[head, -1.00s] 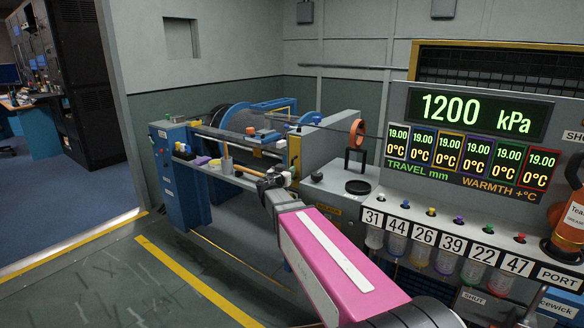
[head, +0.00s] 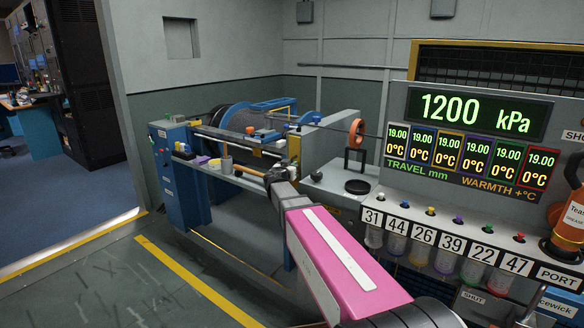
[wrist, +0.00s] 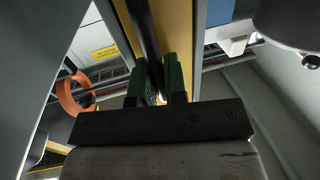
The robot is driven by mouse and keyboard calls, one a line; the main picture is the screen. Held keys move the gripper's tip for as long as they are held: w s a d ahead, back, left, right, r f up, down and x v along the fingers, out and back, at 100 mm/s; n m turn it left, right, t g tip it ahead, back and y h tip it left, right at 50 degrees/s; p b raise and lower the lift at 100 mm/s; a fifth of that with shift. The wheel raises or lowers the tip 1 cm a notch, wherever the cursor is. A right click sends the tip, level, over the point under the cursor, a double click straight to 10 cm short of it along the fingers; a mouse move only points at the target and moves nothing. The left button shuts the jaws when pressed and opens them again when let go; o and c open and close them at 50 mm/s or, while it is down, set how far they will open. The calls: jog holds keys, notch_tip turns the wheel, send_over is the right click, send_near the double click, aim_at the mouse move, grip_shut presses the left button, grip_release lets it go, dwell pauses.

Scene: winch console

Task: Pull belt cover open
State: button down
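My gripper (head: 277,176) is at the front right end of the winch, at the end of my pink arm. In the wrist view its two green fingers (wrist: 158,88) stand a narrow gap apart. A dark bar (wrist: 145,38) runs down toward that gap, in front of a yellow panel (wrist: 175,28). I cannot tell whether the fingers touch the bar. A yellow upright part (head: 294,150) shows just above the gripper in the head view. No part is clearly marked as the belt cover, and my gripper hides some of this area.
The winch drum (head: 240,117) and blue cabinet (head: 181,185) lie to the left. The floor at front left is clear.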

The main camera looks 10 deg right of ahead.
jog(key=shift+a+h, duration=0.15)
jog(key=shift+h, duration=0.15)
jog(key=shift+w+a+m+g+h, duration=0.35)
jog(key=shift+a+m+g+h, duration=0.7)
jog(key=shift+m+g, duration=1.25)
jog(key=shift+w+a+m+g+h, duration=0.5)
jog(key=shift+m+g+h, duration=1.05)
jog(key=shift+g, duration=1.5)
jog(key=shift+w+a+m+g+h, duration=0.25)
jog(key=shift+a+m+g+h, duration=0.75)
jog(key=shift+m+g, duration=1.35)
jog(key=shift+d+g, duration=0.15)
jog(key=shift+g, duration=0.45)
jog(key=c, duration=1.2)
grip_release()
